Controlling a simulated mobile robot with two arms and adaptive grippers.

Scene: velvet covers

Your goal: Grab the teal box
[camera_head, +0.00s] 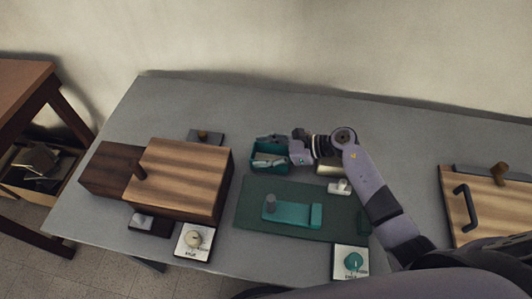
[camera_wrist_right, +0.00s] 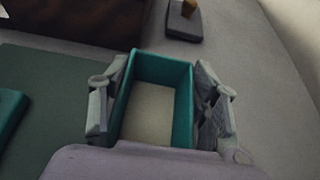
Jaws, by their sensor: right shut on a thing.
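The teal box (camera_head: 266,167) is a small open-topped box with a pale inside floor, at the back middle of the grey table. It also shows in the right wrist view (camera_wrist_right: 186,71), upright between the two fingers. My right gripper (camera_head: 270,153) reaches in from the right and is shut on it, one finger against each side wall. In the right wrist view my right gripper (camera_wrist_right: 162,102) covers part of the near side of the box. I cannot tell whether the box touches the table. My left gripper does not show.
A dark green mat (camera_head: 246,210) with a teal block piece lies in front of the box. A wooden box (camera_head: 187,170) stands at left. Knob panels (camera_head: 195,241) and (camera_head: 351,262) line the front edge. A wooden board with a handle (camera_head: 485,205) is at right.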

